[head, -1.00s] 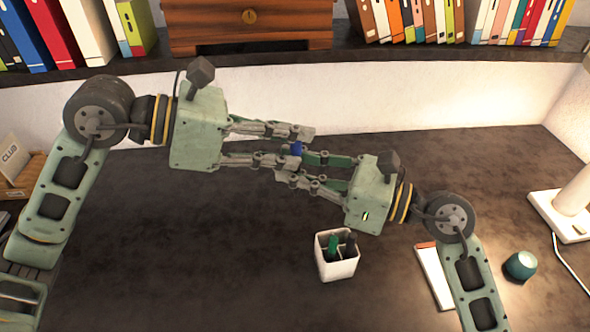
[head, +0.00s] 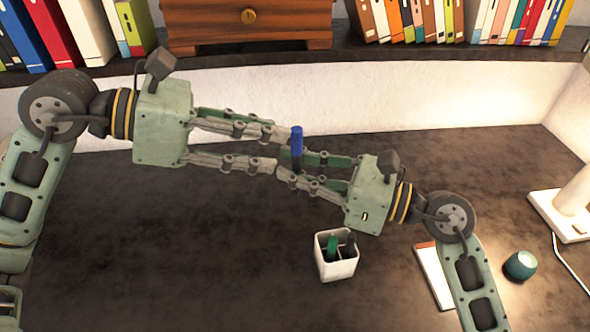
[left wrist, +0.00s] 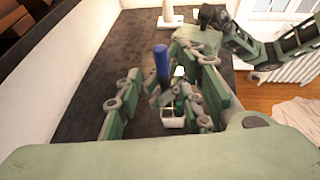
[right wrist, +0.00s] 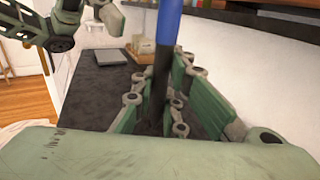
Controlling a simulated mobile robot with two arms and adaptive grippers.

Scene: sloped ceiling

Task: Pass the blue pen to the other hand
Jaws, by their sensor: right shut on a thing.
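The blue pen (head: 297,141) stands upright between the fingertips of my right gripper (head: 291,164), which is shut on its dark lower part. Its blue upper part sticks up above the fingers. The pen also shows in the left wrist view (left wrist: 161,64) and, close up, in the right wrist view (right wrist: 167,32). My left gripper (head: 279,152) is open and empty, its two fingers spread and pointing at the pen. Its fingertips are just to the left of the pen, close to the right gripper's tips.
A white pen cup (head: 337,268) with a green and a dark pen stands on the dark desk below the right gripper. A teal cup (head: 520,265), a white lamp base (head: 560,216) and a notepad (head: 432,274) are at the right. A bookshelf (head: 350,62) runs along the back.

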